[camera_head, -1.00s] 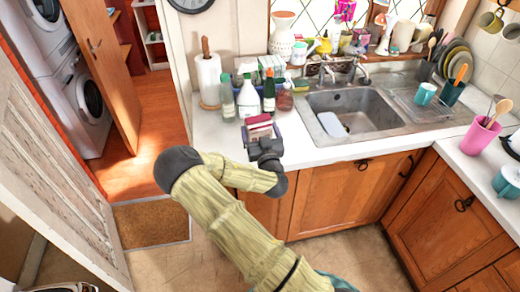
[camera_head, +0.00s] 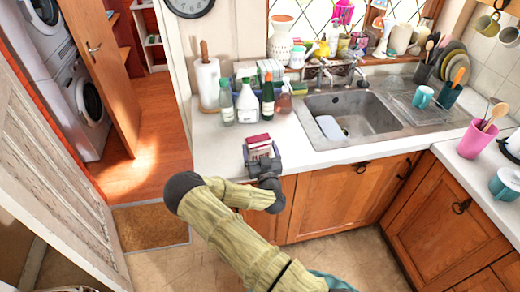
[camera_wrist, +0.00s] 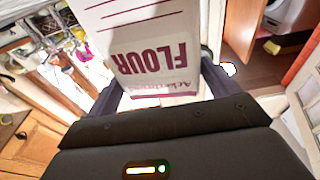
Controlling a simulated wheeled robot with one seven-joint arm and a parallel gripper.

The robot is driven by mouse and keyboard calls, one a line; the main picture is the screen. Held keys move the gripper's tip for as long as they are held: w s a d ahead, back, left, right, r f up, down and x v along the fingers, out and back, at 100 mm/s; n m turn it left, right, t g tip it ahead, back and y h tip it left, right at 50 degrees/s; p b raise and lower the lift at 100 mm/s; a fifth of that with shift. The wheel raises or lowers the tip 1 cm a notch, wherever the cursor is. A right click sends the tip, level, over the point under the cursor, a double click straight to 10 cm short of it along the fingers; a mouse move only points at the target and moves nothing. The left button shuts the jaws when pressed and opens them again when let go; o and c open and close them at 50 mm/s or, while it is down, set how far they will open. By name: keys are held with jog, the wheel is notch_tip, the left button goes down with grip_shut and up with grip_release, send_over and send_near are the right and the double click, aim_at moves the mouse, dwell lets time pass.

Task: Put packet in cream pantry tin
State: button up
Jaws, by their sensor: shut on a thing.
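The packet (camera_head: 260,147) is white with dark red bands and a red top. In the wrist view the packet (camera_wrist: 150,50) fills the upper middle, its word FLOUR upside down. My gripper (camera_head: 263,160) is shut on it, and in the wrist view my gripper (camera_wrist: 160,84) has one dark finger on each side of the packet. In the head view the packet is near the counter's front edge, in front of the bottles; I cannot tell its height above the counter. I cannot make out a cream pantry tin for certain in either view.
Several bottles (camera_head: 247,102) stand behind the packet, with a paper towel roll (camera_head: 207,82) to their left. The sink (camera_head: 355,117) is to the right. The white counter (camera_head: 217,145) left of my gripper is clear. A pink cup (camera_head: 477,138) stands far right.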

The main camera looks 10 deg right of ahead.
jog(key=shift+f, duration=0.1)
jog(key=o, duration=1.1)
jog(key=shift+f, duration=0.15)
jog(key=shift+o, duration=0.9)
jog(key=shift+w, duration=0.1)
jog(key=s+f+b, duration=0.1)
jog(key=s+b, duration=0.2)
jog(key=s, duration=0.9)
jog(key=shift+f+b, duration=0.2)
jog(key=shift+b, duration=0.1)
